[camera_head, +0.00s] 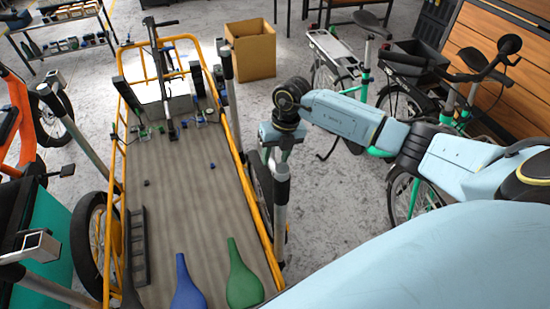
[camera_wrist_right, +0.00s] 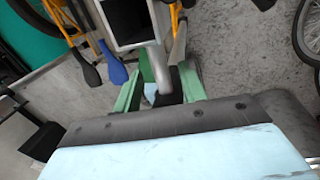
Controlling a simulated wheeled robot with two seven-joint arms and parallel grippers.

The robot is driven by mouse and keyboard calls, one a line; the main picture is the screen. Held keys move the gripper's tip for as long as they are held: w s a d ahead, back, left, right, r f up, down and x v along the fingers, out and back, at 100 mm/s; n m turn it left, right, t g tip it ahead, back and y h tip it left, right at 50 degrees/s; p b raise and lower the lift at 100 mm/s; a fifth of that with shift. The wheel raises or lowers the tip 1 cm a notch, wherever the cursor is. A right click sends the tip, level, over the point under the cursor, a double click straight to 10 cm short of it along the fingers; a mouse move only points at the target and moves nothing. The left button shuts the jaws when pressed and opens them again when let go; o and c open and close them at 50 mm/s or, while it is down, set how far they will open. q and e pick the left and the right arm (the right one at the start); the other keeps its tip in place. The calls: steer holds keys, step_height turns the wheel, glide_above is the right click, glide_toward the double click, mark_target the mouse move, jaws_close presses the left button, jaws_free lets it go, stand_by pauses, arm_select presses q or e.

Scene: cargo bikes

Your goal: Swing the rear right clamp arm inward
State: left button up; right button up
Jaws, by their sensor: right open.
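A clamp arm (camera_head: 281,215), a silver post with a dark upper part, stands beside the right yellow rail of the cargo bike (camera_head: 258,225), outside the bed. My right gripper (camera_head: 276,153) is at its upper end, pointing down. In the right wrist view, the green fingers of my right gripper (camera_wrist_right: 160,92) are open, one on each side of a silver bar (camera_wrist_right: 157,68) below a grey square hollow end (camera_wrist_right: 125,22). Whether they touch the bar I cannot tell. Another silver post (camera_head: 230,95) stands farther along the right rail.
The grey bed (camera_head: 185,200) holds a blue bottle-shaped object (camera_head: 187,285) and a green one (camera_head: 241,280) near its front edge. More clamp posts stand on the left (camera_head: 75,135). A cardboard box (camera_head: 250,50) and parked bikes (camera_head: 400,110) are beyond, with bare floor between.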

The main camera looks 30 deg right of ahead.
steer(key=shift+a+f, duration=0.2)
steer(key=shift+f, duration=0.65)
steer(key=shift+c, duration=0.4)
jaws_close()
